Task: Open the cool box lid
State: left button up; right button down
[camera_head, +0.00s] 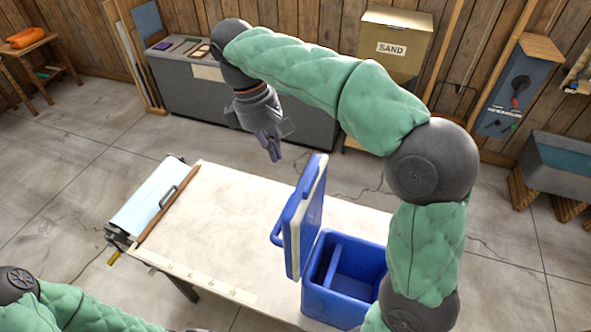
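The blue cool box (322,300) stands at the right end of the pale table. Its lid (293,232), blue with a pale inner side, stands upright along the left edge of the box, so the inside shows. The lid is open. My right gripper (273,150) hangs above and behind the lid, fingers pointing down, apart from the lid and box. I cannot tell how far its fingers are spread. I see nothing held in it. My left arm shows only at the bottom left corner, and its gripper is out of view.
The table (215,225) is mostly bare left of the box. A wooden rod (168,205) and a pale panel with a handle (150,194) are at its left end. A grey counter (200,98) and a SAND bin (393,45) stand along the back wall.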

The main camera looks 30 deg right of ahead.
aim_at(301, 184)
jog(key=shift+s+d+f+p, duration=0.2)
jog(key=shift+s+d+f, duration=0.65)
jog(key=shift+s+f, duration=0.25)
jog(key=shift+s+d+f+p, duration=0.2)
jog(key=shift+s+d+f, duration=0.7)
jog(key=shift+f, duration=0.25)
jog(key=shift+a, duration=0.1)
jog(key=shift+s, duration=0.15)
jog(key=s+d+t+y+b, duration=0.1)
jog(key=s+d+t+b, duration=0.1)
jog(key=s+d+b, duration=0.3)
jog(key=shift+s+d+y+b, duration=0.3)
jog(key=shift+s+d+y, duration=0.15)
jog(key=shift+s, duration=0.65)
jog(key=shift+r, duration=0.1)
